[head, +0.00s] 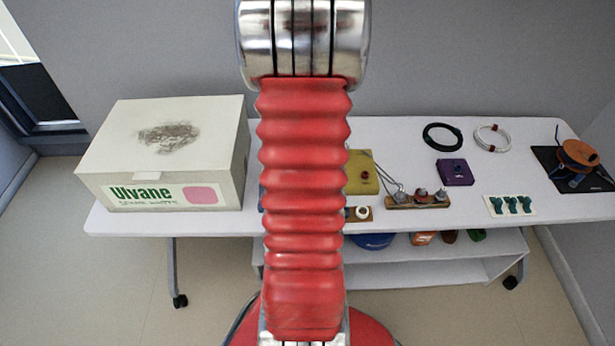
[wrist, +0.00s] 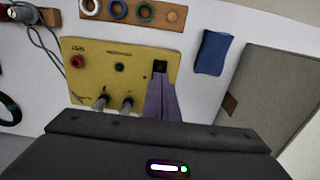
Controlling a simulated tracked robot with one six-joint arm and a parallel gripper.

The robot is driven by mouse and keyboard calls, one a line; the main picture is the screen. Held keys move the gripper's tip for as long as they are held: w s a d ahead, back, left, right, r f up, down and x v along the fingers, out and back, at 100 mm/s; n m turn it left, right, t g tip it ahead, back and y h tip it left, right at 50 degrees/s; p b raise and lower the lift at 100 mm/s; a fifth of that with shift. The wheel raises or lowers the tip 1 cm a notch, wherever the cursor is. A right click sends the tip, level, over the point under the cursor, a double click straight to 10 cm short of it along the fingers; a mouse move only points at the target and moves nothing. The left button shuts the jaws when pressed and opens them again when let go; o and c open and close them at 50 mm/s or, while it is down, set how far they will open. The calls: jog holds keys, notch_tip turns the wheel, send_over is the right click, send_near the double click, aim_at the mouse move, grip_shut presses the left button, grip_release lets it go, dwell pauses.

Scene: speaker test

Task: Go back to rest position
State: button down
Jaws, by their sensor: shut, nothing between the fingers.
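My gripper (wrist: 160,82) shows in the wrist view as two narrow grey-purple fingers pressed together, empty. Its tips overlap the yellow panel (wrist: 90,58) beside a small black square on it; I cannot tell if they touch. The panel also has a red socket, a small dark green one and two grey cylindrical parts near its lower edge. In the head view, my red bellows-covered arm crosses the middle of the picture and hides my gripper. The yellow panel shows partly there (head: 362,172), just right of the arm.
The white table (head: 400,133) carries a large Ulvane box (head: 166,150) left of my arm. To the right are a purple box (head: 454,173), a black cable ring (head: 442,137), a white cable coil (head: 492,139) and an orange spool (head: 577,155). A blue item (wrist: 212,52) lies near the panel.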

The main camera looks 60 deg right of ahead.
jog(key=shift+r, duration=0.4)
dwell(0.4)
jog(key=w+a+r+n+t, duration=0.2)
jog(key=a+r+n, duration=0.2)
jog(key=a, duration=1)
jog(key=w+a+r+n+t, duration=0.1)
jog(key=w+a+r+n, duration=0.2)
jog(key=a+r, duration=0.5)
jog(key=w+a+r+n+t, duration=0.2)
jog(key=a+r+n, duration=0.3)
jog(key=a, duration=1.6)
notch_tip(320, 180, up, 2)
jog(key=shift+w+a+r+n+t, duration=0.1)
jog(key=shift+w+a+n+t, duration=0.1)
jog(key=shift+w+n+t, duration=0.15)
